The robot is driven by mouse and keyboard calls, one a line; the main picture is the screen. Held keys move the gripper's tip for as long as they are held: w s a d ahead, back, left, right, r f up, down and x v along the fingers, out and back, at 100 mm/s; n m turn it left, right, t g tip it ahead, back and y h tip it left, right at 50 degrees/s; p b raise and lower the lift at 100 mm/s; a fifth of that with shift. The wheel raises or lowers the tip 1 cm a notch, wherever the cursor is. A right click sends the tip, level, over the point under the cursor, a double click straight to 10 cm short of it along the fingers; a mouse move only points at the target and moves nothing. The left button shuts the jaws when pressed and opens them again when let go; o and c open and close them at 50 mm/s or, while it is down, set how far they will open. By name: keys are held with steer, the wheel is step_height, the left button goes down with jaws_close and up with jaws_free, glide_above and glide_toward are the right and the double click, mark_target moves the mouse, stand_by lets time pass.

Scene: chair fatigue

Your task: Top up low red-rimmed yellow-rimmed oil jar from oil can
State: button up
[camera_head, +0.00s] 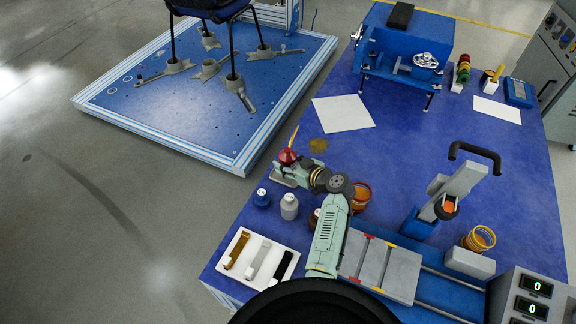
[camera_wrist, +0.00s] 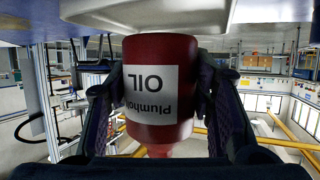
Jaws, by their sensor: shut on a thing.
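My gripper (camera_head: 289,172) is shut on the red oil can (camera_head: 287,157), near the left edge of the blue table. In the head view its thin orange spout points up. In the wrist view the can (camera_wrist: 160,85) fills the space between the two fingers, and its white "OIL" label reads upside down. An orange-rimmed jar (camera_head: 361,190) stands just right of my arm, partly hidden by it. A yellow-rimmed jar (camera_head: 483,236) stands farther right on the table. The oil level in either jar is too small to tell.
A yellow-brown patch (camera_head: 318,145) lies just beyond my gripper. A blue-capped bottle (camera_head: 261,198), a grey bottle (camera_head: 289,206) and a white tray (camera_head: 240,277) stand at the left. A grey lever device (camera_head: 455,190) stands right of centre. The table's middle is mostly clear.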

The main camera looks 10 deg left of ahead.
steer(key=shift+f, duration=0.9)
steer(key=shift+f+b, duration=0.1)
steer(key=shift+b, duration=0.25)
steer(key=o, duration=1.6)
steer(key=shift+c, duration=0.2)
steer(key=shift+p, duration=0.7)
steer(key=s+d+b, duration=0.2)
steer(key=d, duration=0.1)
steer(key=s+d+b, duration=0.1)
steer(key=shift+d+r, duration=0.15)
steer(key=shift+r, duration=0.25)
steer(key=v, duration=0.5)
steer(key=shift+s+d+r+b, duration=0.15)
steer(key=shift+r+b, duration=0.15)
steer(key=shift+r, duration=0.05)
steer(key=shift+r, duration=0.1)
